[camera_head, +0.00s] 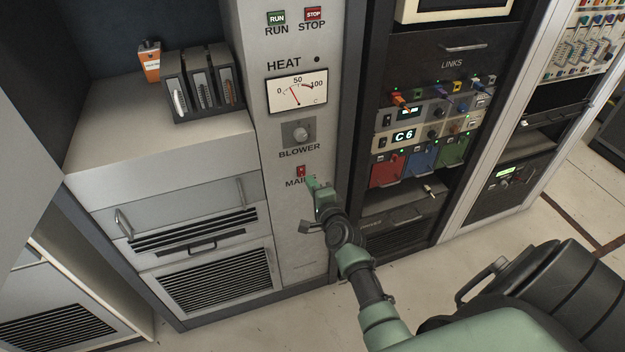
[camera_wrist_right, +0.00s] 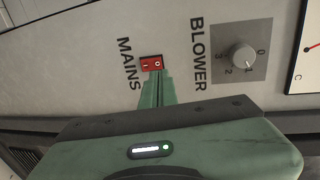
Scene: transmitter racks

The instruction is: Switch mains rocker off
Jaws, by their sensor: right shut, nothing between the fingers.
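The red mains rocker (camera_head: 300,171) is a small switch on the light grey panel, just above the word MAINS. In the right wrist view the rocker (camera_wrist_right: 151,63) shows a line mark and a round mark on its face. My right gripper (camera_head: 312,181) is shut and empty, with its tips just to the lower right of the rocker. In the right wrist view the fingertips (camera_wrist_right: 156,74) are right at the rocker's edge and hide a little of it. I cannot tell whether they touch it. My left gripper is not in view.
Above the rocker are the blower knob (camera_head: 299,134), the heat meter (camera_head: 297,93), and the RUN (camera_head: 276,17) and STOP (camera_head: 313,14) buttons. A dark rack (camera_head: 420,200) with cables and modules stands to the right. A cabinet (camera_head: 165,135) with handles is to the left.

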